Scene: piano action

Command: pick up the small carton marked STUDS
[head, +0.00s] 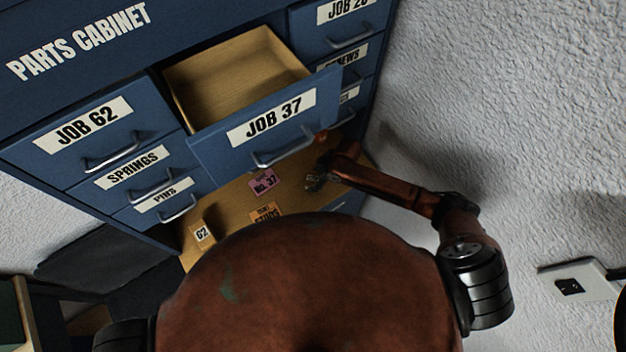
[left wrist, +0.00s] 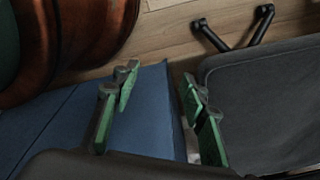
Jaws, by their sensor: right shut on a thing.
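The small orange carton marked STUDS (head: 266,215) is in the head view, on the wooden surface (head: 228,208) below the open drawer. My brown body hides its lower part. My right gripper (head: 316,180) is right of the carton and apart from it, under the right end of the open drawer's front. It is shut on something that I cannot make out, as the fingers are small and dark. My left gripper (left wrist: 160,105) shows only in the left wrist view. Its green-padded fingers are wide apart with nothing between them.
The blue parts cabinet has its JOB 37 drawer (head: 265,118) pulled out over the surface; its visible inside is empty. A pink No. 37 tag (head: 264,182) and a carton marked 62 (head: 202,234) are near the STUDS carton. A dark chair (left wrist: 265,110) is beside my left gripper.

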